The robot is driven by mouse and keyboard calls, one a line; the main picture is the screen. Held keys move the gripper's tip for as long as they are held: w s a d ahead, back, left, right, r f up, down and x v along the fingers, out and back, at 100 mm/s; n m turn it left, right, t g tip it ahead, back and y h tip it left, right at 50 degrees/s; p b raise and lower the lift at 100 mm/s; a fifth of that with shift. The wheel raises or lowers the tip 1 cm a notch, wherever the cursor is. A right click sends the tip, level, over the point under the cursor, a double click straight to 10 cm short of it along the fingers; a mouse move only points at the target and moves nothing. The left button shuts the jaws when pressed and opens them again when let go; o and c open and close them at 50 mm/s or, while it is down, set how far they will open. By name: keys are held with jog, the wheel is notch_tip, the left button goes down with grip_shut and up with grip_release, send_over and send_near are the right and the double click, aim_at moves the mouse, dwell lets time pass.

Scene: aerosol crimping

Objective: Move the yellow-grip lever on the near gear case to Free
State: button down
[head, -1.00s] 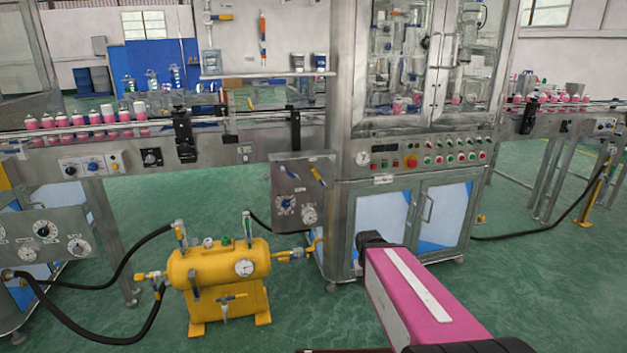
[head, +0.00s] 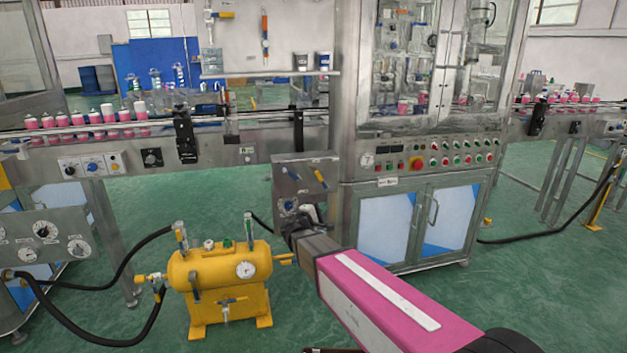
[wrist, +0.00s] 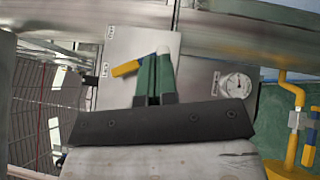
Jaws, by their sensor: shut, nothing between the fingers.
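The near gear case (head: 290,184) is a grey metal box left of the big cabinet, and small yellow grips show on its face in the head view. In the wrist view, a lever with a yellow grip (wrist: 125,69) lies slanted on the case face (wrist: 195,75), just left of my fingertips. My gripper (wrist: 158,55) has green fingers that are shut together and empty. They hide the part of the face right of the grip, and I cannot tell whether they touch the lever. In the head view, my gripper (head: 296,222) covers the lower part of the case.
A yellow tank (head: 220,268) stands on the floor left of my arm. The cabinet (head: 390,228) stands close on the right. Small labels (wrist: 110,32) mark the case face.

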aim_at(322, 180)
jog(key=w+a+r+n+t+y, duration=0.2)
jog(key=a+r+n+t, duration=0.25)
jog(key=a, duration=0.45)
jog(key=shift+m, duration=0.25)
jog(key=x, duration=0.9)
jog(key=shift+w+d+f, duration=0.25)
jog(key=shift+w+d, duration=0.05)
jog(key=shift+d, duration=0.05)
jog(key=d+r+m+g, duration=0.1)
jog(key=d+m+g, duration=0.1)
jog(key=w+d+r+m+g, duration=0.1)
jog(key=d+r+m+g, duration=0.1)
jog(key=m, duration=0.1)
jog(key=shift+y, duration=0.4)
jog(key=d, duration=0.1)
jog(key=d+m+g+y, duration=0.1)
jog(key=w+d+m+g, duration=0.1)
jog(key=shift+r, duration=0.35)
jog(key=shift+w+d+f+m+g+y, duration=0.1)
jog(key=shift+w+d+m+g+y, duration=0.05)
jog(key=shift+d+m+g+y, duration=0.4)
jog(key=shift+w+d+f, duration=0.1)
jog(key=shift+w+d, duration=0.05)
jog(key=shift+d, duration=0.45)
